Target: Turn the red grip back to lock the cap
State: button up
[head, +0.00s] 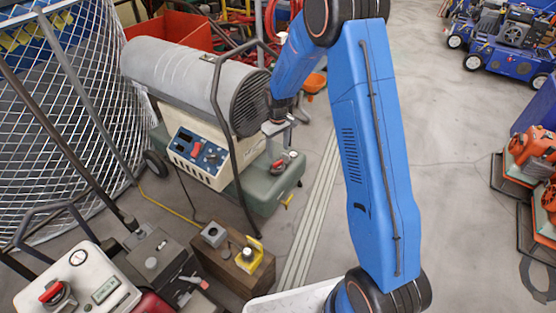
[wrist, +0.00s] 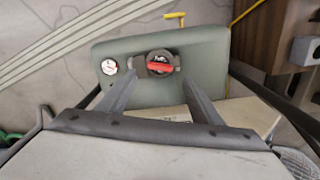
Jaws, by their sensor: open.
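The green tank (head: 262,194) under the grey heater has a dark round cap (wrist: 159,56) on top with a red grip (wrist: 160,67). The grip lies roughly crosswise in the wrist view and shows small in the head view (head: 279,164). My gripper (wrist: 160,80) is open, its two fingers on either side of the cap in the wrist view, with nothing between them held. In the head view my gripper (head: 277,130) is above the tank top, close to the cap. I cannot tell whether the fingers touch it.
A white-faced gauge (wrist: 109,66) is beside the cap on the tank. The heater (head: 195,80) with its control panel and dark tubular frame stands close to my gripper. Another red knob (head: 50,291) is on a white machine at lower left.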

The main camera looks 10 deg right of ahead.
aim_at(278, 162)
notch_tip(278, 162, down, 7)
jog(key=shift+r, duration=0.1)
dwell(0.4)
jog(key=c, duration=1.1)
jog(key=shift+o, duration=0.2)
jog(key=shift+m, duration=0.3)
jog(key=m, duration=0.3)
jog(key=shift+m, duration=0.4)
jog(key=m, duration=0.3)
jog(key=shift+m, duration=0.3)
jog(key=m, duration=0.6)
jog(key=shift+m, duration=0.3)
